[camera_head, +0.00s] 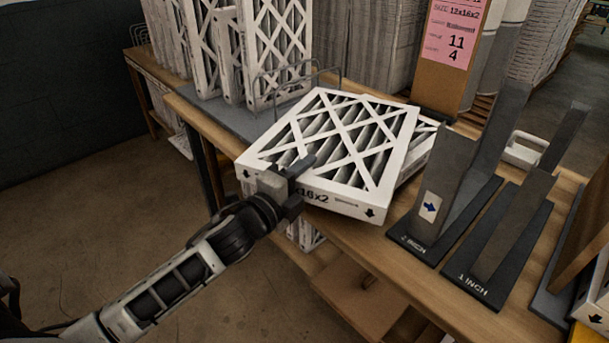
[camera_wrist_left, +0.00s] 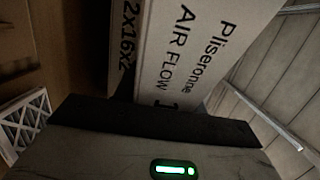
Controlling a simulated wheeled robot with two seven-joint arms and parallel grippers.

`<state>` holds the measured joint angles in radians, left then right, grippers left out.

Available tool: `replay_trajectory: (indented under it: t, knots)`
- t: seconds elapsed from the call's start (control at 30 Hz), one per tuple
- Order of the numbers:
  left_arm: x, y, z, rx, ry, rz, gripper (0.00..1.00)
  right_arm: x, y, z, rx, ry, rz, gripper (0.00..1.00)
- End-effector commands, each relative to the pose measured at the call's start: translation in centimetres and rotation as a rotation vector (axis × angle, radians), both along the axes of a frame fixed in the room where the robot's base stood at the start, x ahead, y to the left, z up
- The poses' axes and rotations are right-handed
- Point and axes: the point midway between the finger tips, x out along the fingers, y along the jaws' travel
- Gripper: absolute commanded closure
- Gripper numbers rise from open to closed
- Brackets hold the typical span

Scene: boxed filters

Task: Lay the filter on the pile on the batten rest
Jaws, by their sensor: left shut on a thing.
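A white-framed pleated filter (camera_head: 345,150) lies roughly flat over the wooden bench in the head view, its printed edge facing me. My left gripper (camera_head: 294,184) is shut on its near-left edge, one finger showing on top. Another white filter (camera_head: 421,150) of the pile shows under its right side, turned at a different angle. In the left wrist view, the held filter's edge (camera_wrist_left: 195,45) reads "AIR FLOW", and another printed edge (camera_wrist_left: 124,45) is beside it. The batten rest is hidden, and I cannot tell whether the filters touch. My right gripper is not in view.
Upright filters (camera_head: 275,50) stand in a wire rack (camera_head: 330,77) at the back left. Grey gauges marked 2 INCH (camera_head: 455,190) and 1 INCH (camera_head: 515,235) stand to the right. A pink-labelled cardboard piece (camera_head: 447,60) is behind. The bench's front edge runs below the filters.

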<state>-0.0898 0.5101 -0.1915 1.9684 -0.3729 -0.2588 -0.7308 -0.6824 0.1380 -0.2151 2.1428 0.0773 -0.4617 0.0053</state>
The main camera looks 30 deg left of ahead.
Motion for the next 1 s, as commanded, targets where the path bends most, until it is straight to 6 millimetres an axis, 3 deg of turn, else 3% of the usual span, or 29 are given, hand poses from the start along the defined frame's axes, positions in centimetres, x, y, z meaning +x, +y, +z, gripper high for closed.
replay_trajectory:
  t: [0.03,0.1,0.47,0.57,1.0]
  knots:
    - [0.0,0.0,-0.2,-0.001,0.001,0.0,0.56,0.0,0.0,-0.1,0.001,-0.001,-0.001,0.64]
    - [0.0,0.0,-0.1,-0.001,0.001,0.0,0.37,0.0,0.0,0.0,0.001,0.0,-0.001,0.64]
    - [-0.1,0.0,0.2,-0.001,0.001,0.0,0.37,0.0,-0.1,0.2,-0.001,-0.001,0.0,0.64]
    - [-1.3,0.2,-0.1,-0.001,0.004,-0.001,0.37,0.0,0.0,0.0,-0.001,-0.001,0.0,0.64]
    - [-9.5,1.5,-0.1,-0.001,0.004,0.001,0.37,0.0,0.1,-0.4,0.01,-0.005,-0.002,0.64]
